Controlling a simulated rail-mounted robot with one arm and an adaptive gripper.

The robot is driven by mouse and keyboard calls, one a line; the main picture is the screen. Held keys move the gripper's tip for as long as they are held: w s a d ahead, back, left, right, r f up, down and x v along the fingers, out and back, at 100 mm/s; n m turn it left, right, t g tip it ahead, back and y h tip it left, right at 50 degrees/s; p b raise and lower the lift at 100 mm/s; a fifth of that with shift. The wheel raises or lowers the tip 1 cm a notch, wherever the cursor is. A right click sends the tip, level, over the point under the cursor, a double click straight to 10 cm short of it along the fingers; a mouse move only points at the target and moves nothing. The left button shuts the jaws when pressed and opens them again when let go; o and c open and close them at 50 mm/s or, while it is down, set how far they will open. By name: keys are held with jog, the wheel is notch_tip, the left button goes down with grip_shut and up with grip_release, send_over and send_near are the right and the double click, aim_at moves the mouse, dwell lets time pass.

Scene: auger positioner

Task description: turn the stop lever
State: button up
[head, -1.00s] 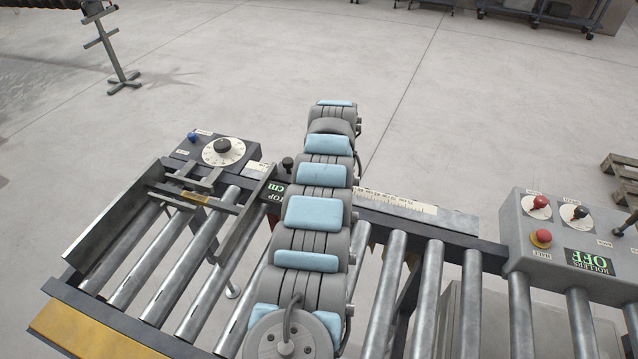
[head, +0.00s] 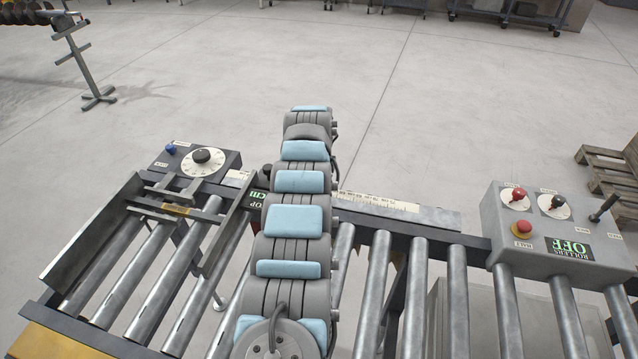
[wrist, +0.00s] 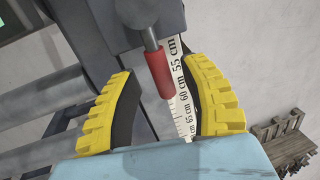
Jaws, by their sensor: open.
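The lever with a red grip (wrist: 158,74) and a grey metal rod shows in the wrist view, in front of a dark housing. My gripper (wrist: 158,66) is open, with one yellow-padded finger on each side of the red grip. I see a gap on both sides, so it does not appear clamped. In the head view my arm covers most of the lever area and hides my gripper. The stop unit's green cm display (head: 257,196) shows just left of my arm.
A ruler (head: 380,203) runs along the rail; it also shows in the wrist view (wrist: 190,85). A dial box (head: 203,160) stands at left. A control box (head: 555,235) reading ROLLERS OFF stands at right. Metal rollers (head: 372,290) lie in front. A pallet (head: 610,175) is on the floor.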

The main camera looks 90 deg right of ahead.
notch_tip(320, 180, up, 12)
jog(key=a, duration=0.2)
jog(key=shift+w+a+f, duration=0.15)
jog(key=shift+w, duration=0.05)
dwell(0.7)
